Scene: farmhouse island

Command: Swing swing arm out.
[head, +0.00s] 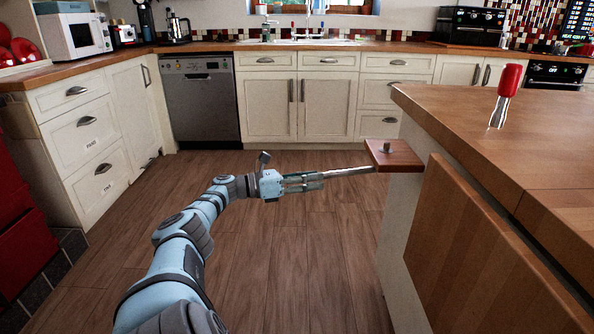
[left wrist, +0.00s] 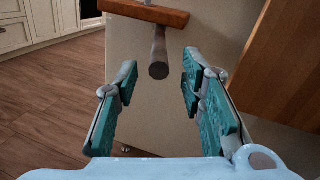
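The swing arm appears to be the metal rod (head: 348,171) sticking out from a small wooden block (head: 394,155) with a metal pin on top, at the island's near-left corner. In the left wrist view the rod (left wrist: 158,55) points at the camera, its round end toward me, below the block (left wrist: 148,13). My left gripper (head: 318,180) is level with the rod's free end. In the left wrist view its two fingers (left wrist: 160,75) are apart, with the rod's end between or just beyond the tips, touching neither. My right gripper is not in view.
A hinged-looking wooden panel (head: 490,265) hangs down the island's side, right of the rod. A red-handled tool (head: 505,95) stands on the island top (head: 470,115). The floor (head: 270,260) around my left arm is clear. White cabinets (head: 297,105) line the back.

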